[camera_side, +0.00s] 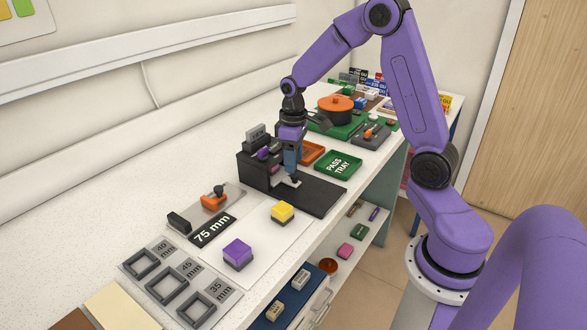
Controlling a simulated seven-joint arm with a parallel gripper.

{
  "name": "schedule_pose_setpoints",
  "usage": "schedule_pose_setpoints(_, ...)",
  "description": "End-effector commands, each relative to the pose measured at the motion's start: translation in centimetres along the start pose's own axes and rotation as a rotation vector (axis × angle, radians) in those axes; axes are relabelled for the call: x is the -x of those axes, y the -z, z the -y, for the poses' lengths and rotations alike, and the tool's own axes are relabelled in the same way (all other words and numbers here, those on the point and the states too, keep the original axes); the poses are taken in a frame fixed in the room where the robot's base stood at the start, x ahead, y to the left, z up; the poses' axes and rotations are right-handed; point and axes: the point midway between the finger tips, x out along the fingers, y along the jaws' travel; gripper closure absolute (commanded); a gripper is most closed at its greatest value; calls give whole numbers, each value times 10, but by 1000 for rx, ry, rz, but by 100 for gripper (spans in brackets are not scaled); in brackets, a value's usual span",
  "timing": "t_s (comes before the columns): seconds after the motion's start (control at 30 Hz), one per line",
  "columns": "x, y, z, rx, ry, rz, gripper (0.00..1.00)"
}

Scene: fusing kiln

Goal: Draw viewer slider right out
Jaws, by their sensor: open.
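A black viewer-like device (256,171) stands on the white bench, with a flat black base plate (318,198) reaching to the right. Small purple parts (265,153) and grey blocks show on its upper part. A small light grey piece (287,184) lies low on the device; I cannot tell whether it is the slider. My gripper (294,179) points down just above the base plate, close to this piece. It is open. The fingertips are too small to tell whether they touch anything, and my wrist hides part of the device.
A green pass tray (338,165) and an orange tray (312,153) lie behind. An orange pot (336,108) stands farther back. In front are a yellow block (283,212), a purple block (238,252), an orange-topped tool (214,201) and grey square frames (167,287).

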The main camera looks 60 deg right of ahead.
Motion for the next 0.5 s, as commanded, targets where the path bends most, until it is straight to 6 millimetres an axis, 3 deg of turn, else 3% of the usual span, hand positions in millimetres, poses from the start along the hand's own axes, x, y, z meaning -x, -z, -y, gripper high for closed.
schedule_pose_setpoints(0.2, -27, 0, 0, 0, 1, 2, 48)
schedule_pose_setpoints(0.5, -35, 0, 0, 0, 0, -1, 48)
